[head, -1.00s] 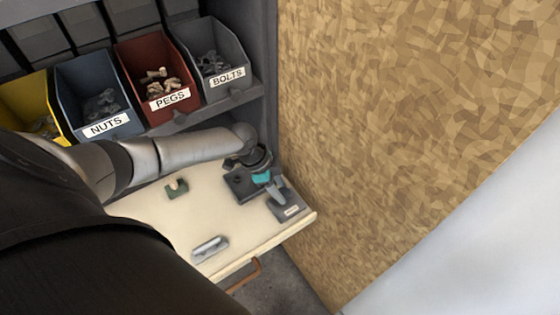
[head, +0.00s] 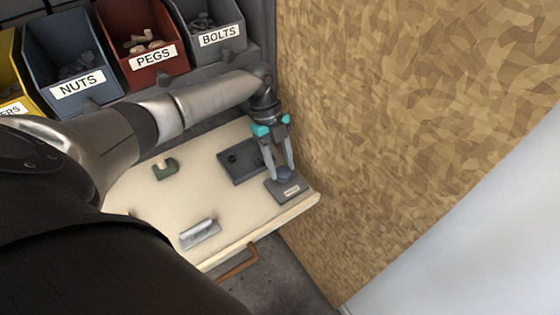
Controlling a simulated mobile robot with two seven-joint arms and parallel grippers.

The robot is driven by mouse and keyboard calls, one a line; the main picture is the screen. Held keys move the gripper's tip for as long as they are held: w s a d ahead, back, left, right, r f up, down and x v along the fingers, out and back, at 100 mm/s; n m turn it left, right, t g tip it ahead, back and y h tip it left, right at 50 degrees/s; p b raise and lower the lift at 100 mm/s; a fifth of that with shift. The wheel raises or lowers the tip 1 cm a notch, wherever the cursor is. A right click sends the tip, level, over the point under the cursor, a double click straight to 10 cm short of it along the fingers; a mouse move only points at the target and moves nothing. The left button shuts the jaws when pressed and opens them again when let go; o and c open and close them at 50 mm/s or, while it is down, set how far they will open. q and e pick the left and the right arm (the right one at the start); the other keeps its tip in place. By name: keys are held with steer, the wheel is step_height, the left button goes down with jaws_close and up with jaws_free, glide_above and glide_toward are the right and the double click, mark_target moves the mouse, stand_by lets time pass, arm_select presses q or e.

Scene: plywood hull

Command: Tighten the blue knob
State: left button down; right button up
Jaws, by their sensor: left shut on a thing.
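The blue knob (head: 285,174) sits on a dark grey block with a small label plate (head: 290,190), at the right end of the pale wooden shelf board. My left gripper (head: 281,170) comes down from above, its two grey fingers on either side of the knob and shut on it. The fingers hide part of the knob. My right gripper does not show.
Another dark block (head: 236,160) lies just left of the knob's block. A green bracket (head: 165,169) and a silver handle-like piece (head: 199,233) lie on the board (head: 190,200). Bins of nuts, pegs and bolts stand behind. A chipboard wall (head: 400,120) rises close on the right.

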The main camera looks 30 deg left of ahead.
arm_select(q)
steer(key=shift+w+m, duration=0.2)
steer(key=shift+m, duration=0.2)
steer(key=shift+r+m+g+y+b, duration=0.1)
steer(key=shift+m+g+y+b, duration=0.25)
steer(key=shift+m+b, duration=0.45)
steer(key=shift+w+m, duration=0.1)
steer(key=shift+m, duration=0.6)
steer(key=shift+g, duration=0.25)
steer(key=shift+r, duration=0.1)
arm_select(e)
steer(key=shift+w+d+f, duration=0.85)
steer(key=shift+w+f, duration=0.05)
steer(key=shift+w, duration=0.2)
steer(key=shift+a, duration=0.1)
arm_select(q)
steer(key=c, duration=0.8)
jaws_free()
steer(key=o, duration=0.5)
steer(key=shift+c, duration=0.2)
steer(key=shift+d, duration=0.1)
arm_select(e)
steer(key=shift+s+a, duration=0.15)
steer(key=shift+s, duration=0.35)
